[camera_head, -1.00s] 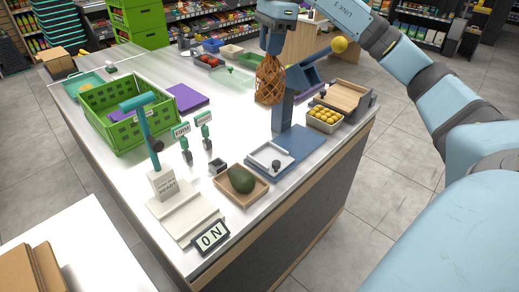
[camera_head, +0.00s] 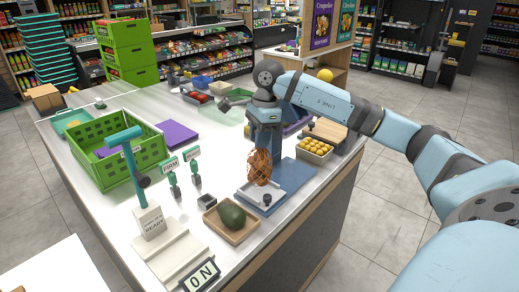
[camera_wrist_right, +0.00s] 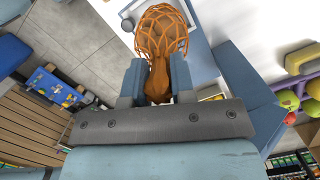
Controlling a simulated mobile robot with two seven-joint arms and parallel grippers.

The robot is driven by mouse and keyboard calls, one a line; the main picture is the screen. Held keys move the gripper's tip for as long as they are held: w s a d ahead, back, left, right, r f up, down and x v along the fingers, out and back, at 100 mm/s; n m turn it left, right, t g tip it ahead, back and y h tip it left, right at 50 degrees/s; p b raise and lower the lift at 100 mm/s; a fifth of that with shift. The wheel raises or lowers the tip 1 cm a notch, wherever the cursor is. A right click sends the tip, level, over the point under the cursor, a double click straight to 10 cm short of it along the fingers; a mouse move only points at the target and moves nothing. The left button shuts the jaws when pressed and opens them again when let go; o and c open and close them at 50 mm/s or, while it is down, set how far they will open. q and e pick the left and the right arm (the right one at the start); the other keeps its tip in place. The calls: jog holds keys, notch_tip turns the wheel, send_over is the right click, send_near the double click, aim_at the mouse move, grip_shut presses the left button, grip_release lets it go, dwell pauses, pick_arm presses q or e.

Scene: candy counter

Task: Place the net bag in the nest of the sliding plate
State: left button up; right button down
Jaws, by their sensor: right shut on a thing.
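The orange net bag (camera_head: 259,168) hangs from my right gripper (camera_head: 262,147), which is shut on its gathered neck. In the head view the bag appears over the white square plate (camera_head: 250,196) with a dark knob, on the blue press base (camera_head: 297,173). I cannot tell whether the bag's bottom touches the plate. In the right wrist view the bag (camera_wrist_right: 163,32) sticks out beyond the fingers (camera_wrist_right: 159,82), with part of the pale plate (camera_wrist_right: 203,14) behind it. The bag and arm hide part of the nest and the press column. My left gripper is not in view.
A wooden tray with an avocado (camera_head: 232,215) stands close in front of the plate. A box of yellow balls (camera_head: 315,148) is to its right. Two green sign stands (camera_head: 195,178) and a green crate (camera_head: 118,160) are to the left. White counter lies between crate and press.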

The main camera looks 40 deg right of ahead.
aim_at(259, 157)
notch_tip(259, 157, down, 4)
jog(key=shift+r, duration=0.2)
jog(key=shift+f, duration=0.1)
jog(key=c, duration=1)
grip_release()
jog(key=shift+o, duration=0.2)
